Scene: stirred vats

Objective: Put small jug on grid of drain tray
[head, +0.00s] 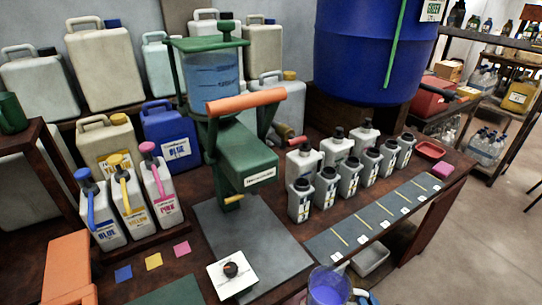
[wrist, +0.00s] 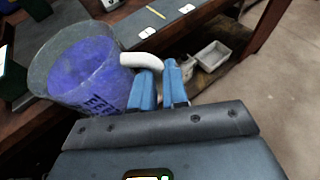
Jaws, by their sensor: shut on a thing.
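The small jug (head: 328,288) is at the bottom edge of the head view, partly cut off. It is translucent grey with violet-blue contents, and it fills the left of the wrist view (wrist: 80,72). Its white handle (wrist: 140,60) reaches the blue fingers of my gripper (wrist: 160,85), which is shut on it. The gripper (head: 362,298) also shows in the head view, in front of the bench edge. No grid is clear; a pale grey tray (head: 370,259) lies low under the bench's front edge and shows in the wrist view (wrist: 211,54), but I cannot tell if it is the drain tray.
A green dispenser (head: 240,160) with an orange handle stands on a dark plate. Several small grey bottles (head: 327,187) stand behind dark marked mats (head: 385,213). Blue, yellow and pink pump jugs (head: 128,203) stand left. The floor at right is clear.

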